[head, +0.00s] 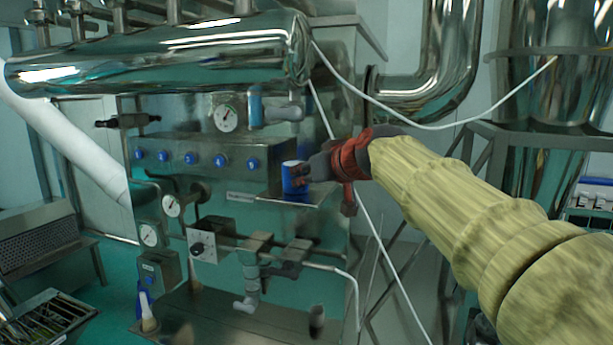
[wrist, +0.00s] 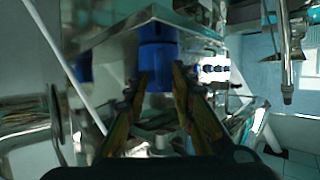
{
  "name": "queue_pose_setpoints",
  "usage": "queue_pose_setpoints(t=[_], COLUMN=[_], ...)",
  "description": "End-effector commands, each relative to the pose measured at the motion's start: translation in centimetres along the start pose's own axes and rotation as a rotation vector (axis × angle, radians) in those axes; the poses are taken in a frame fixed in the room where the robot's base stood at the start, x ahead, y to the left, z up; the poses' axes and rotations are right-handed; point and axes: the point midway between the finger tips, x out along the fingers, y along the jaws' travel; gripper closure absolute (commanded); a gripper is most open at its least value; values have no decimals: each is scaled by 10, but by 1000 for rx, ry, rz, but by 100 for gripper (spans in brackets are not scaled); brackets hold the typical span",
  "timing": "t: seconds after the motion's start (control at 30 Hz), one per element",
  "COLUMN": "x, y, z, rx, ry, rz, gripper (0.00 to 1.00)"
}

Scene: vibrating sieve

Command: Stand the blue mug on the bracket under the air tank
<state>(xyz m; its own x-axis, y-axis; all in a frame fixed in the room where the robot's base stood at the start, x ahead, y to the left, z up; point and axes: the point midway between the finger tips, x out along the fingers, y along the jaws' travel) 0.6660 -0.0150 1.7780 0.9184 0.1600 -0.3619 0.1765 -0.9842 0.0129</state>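The blue mug (head: 291,183), with a pale top, is upright at the front of the machine, below the large shiny air tank (head: 160,58). A thin flat metal bracket (head: 318,192) is directly below the mug; I cannot tell whether they touch. My gripper (head: 301,174) comes in from the right, with its fingers at the mug's side and covering part of it. In the wrist view the mug (wrist: 157,56) sits between the two fingertips, one against each side, so the gripper looks shut on it.
A row of blue knobs (head: 190,159) is left of the mug. A gauge (head: 226,118) and a blue-and-grey valve (head: 256,106) are above. White hoses (head: 400,117) hang near my arm. Valves and pipes (head: 252,270) stand below the bracket.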

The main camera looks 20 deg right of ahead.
Motion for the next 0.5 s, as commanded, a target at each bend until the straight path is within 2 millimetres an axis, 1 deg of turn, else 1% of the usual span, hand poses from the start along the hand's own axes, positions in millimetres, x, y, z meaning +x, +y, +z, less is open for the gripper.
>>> queue_pose_setpoints(t=[0.1, 0.17, 0.27, 0.5], x=[-1, -8, -25, -76], y=[0, 0, 1, 1], z=[-3, -3, -2, -2], rx=[0, 0, 0, 0], ry=[0, 3, 4, 4], rz=[0, 1, 3, 2], gripper=[75, 75, 75, 75])
